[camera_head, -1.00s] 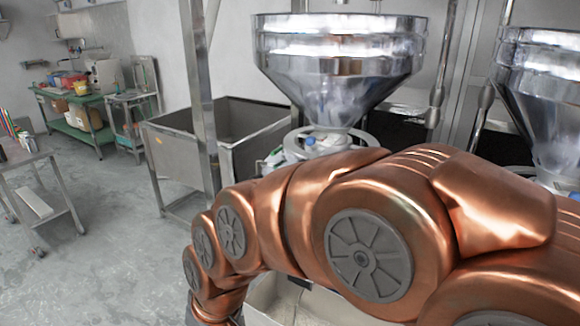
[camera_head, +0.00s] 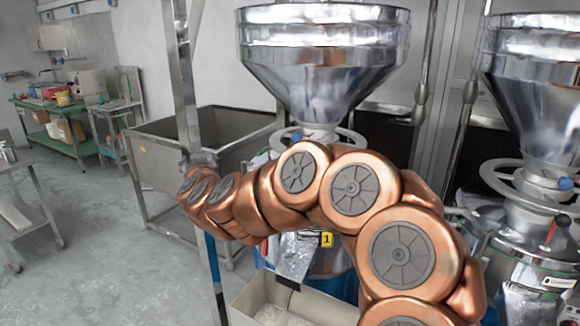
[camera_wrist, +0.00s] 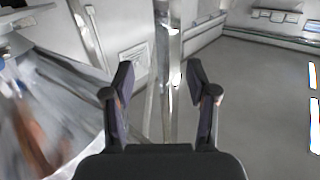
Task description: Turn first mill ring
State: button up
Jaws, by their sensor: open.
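The first mill (camera_head: 322,60) shows in the head view as a shiny steel funnel above a body with a yellow label marked 1. Its pale ring (camera_head: 345,134) lies below the funnel, partly hidden by my copper arm. In the head view my arm crosses in front of this mill and points left; the gripper itself cannot be made out there. In the wrist view my gripper (camera_wrist: 162,85) is open and empty, its two dark fingers apart in front of a metal post (camera_wrist: 168,60). The ring cannot be made out in the wrist view.
A second mill (camera_head: 540,100) with its own ring (camera_head: 497,180) stands at the right. A grey metal bin (camera_head: 150,160) and an upright post (camera_head: 185,80) are at the left. A pale box (camera_head: 250,300) sits below my arm. Open floor lies at the left.

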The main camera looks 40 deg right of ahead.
jog(key=s+d+f+m+g+h, duration=0.2)
jog(key=d+g+h, duration=0.1)
jog(key=d, duration=0.5)
jog(key=s+d+f+m+g+h, duration=0.1)
jog(key=s+d+m+g+h, duration=0.1)
jog(key=d, duration=0.6)
jog(key=s+d+f+m+g+h, duration=0.2)
jog(key=d+g+h, duration=0.1)
jog(key=d, duration=0.5)
jog(key=shift+s+d+f+g+h+b, duration=0.15)
jog(key=shift+d+f+g+h+b, duration=0.2)
jog(key=shift+h, duration=0.35)
jog(key=shift+w+d+f, duration=0.1)
jog(key=shift+w+d, duration=0.25)
jog(key=shift+d, duration=0.2)
grip_shut()
jog(key=shift+d, duration=0.1)
